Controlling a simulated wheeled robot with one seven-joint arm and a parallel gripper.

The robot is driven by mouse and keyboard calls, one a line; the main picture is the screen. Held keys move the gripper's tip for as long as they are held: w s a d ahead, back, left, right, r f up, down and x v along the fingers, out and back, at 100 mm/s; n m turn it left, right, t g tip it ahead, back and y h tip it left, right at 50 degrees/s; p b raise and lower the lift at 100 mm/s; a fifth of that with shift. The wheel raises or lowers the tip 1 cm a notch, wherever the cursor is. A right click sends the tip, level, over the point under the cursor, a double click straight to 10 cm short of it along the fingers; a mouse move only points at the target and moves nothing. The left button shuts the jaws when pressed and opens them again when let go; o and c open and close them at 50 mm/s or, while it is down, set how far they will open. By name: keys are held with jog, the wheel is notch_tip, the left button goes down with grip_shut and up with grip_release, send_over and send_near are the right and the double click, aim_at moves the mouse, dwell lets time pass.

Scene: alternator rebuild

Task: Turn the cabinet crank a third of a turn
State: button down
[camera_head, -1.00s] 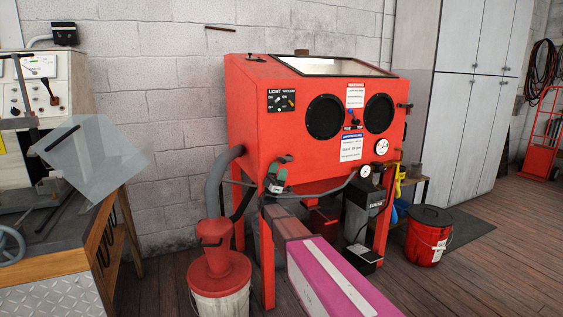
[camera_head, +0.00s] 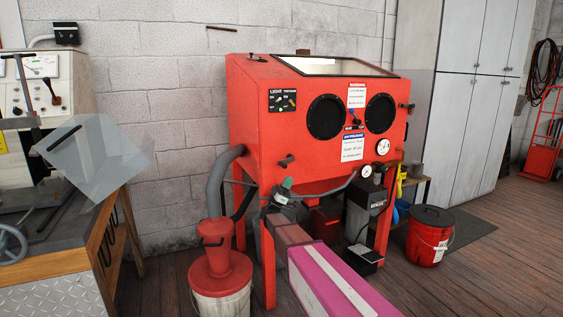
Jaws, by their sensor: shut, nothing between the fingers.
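The red cabinet (camera_head: 255,125) stands against the wall with its sloped window on top and two round black arm ports in front. A small dark crank handle (camera_head: 286,161) sticks out of its front face at the lower left, below the light switch panel. My gripper (camera_head: 283,194) is below the crank handle, apart from it in the picture, in front of the cabinet's lower edge. It is shut and empty. Its fingers are small and hard to make out against the dark parts behind.
A grey hose (camera_head: 215,182) runs from the cabinet's left side to a red-lidded bucket (camera_head: 221,275). A gauge and thin hose hang under the cabinet at right. A red bucket (camera_head: 428,245) stands on the floor at right. A workbench (camera_head: 110,235) fills the left.

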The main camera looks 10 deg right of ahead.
jog(key=s+d+f+n+g+y, duration=0.6)
jog(key=s+d+f+y, duration=0.5)
jog(key=s+d+f, duration=0.3)
jog(key=s+a+f+n+g+y, duration=0.1)
jog(key=s+a+f+n+y, duration=0.15)
jog(key=s+f+y, duration=0.35)
jog(key=s+a+f+n+g+y, duration=0.1)
jog(key=s+a+f+n+y, duration=0.15)
jog(key=s+f+y, duration=0.4)
jog(key=n+t+y, duration=0.3)
jog(key=n+y, duration=0.2)
send_near(282, 162)
jog(key=x, duration=0.4)
jog(key=shift+a+f, duration=0.1)
jog(key=shift+f, duration=0.15)
jog(key=shift+w+f, duration=0.1)
jog(key=shift+f, duration=0.65)
